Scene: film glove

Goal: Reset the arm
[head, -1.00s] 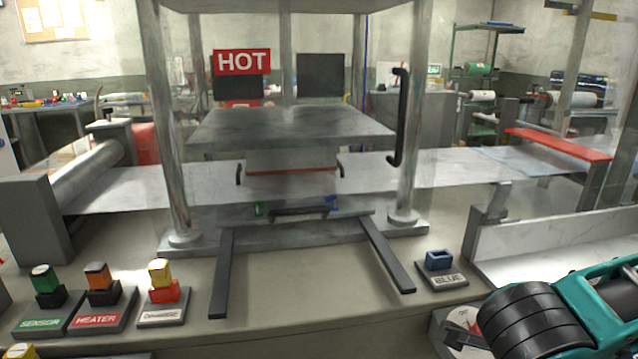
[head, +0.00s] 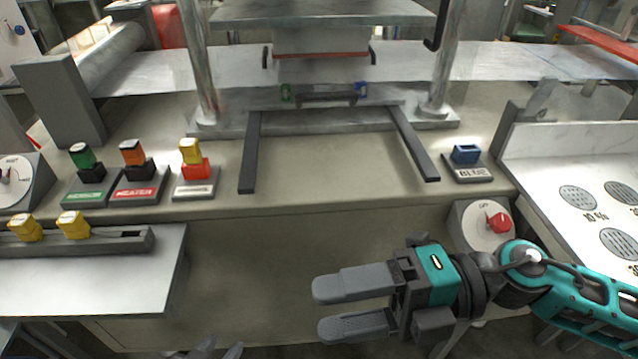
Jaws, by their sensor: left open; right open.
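My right gripper (head: 338,308) comes in from the right on a teal and black arm. Its two grey fingers point left and are apart, with nothing between them. It hangs in front of the beige bench front, below the bench top. My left gripper (head: 216,350) shows only as grey fingertips at the bottom edge. They are apart, with nothing seen between them; the rest of it is out of frame.
The press platen (head: 320,14) and its two dark rails (head: 250,155) stand on the bench. Green (head: 84,158), orange (head: 133,155) and yellow (head: 190,155) plugs stand at left. A red knob (head: 497,222) is near my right arm. A tray (head: 95,280) holds yellow pieces.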

